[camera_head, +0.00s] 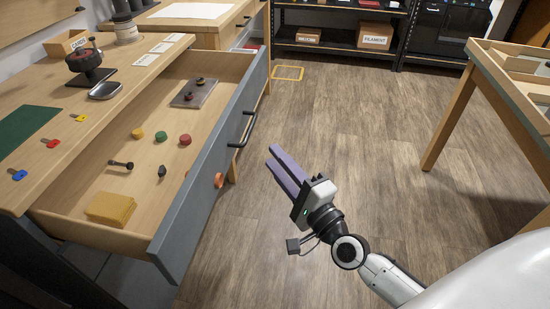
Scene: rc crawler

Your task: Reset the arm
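My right arm comes in from the lower right, and its gripper (271,155) hangs over the bare floor, right of the open drawer's front. Its two purple fingers point up and left and lie close side by side; I cannot tell whether a gap is left between them. Nothing shows in its grip. My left arm and gripper are not in view.
The open drawer (205,205) holds small discs, a yellow sponge (111,209) and a grey plate (194,93). The workbench (40,160) stands left, a wooden table (455,120) right, shelving (340,48) behind. The wooden floor (345,130) between them is clear.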

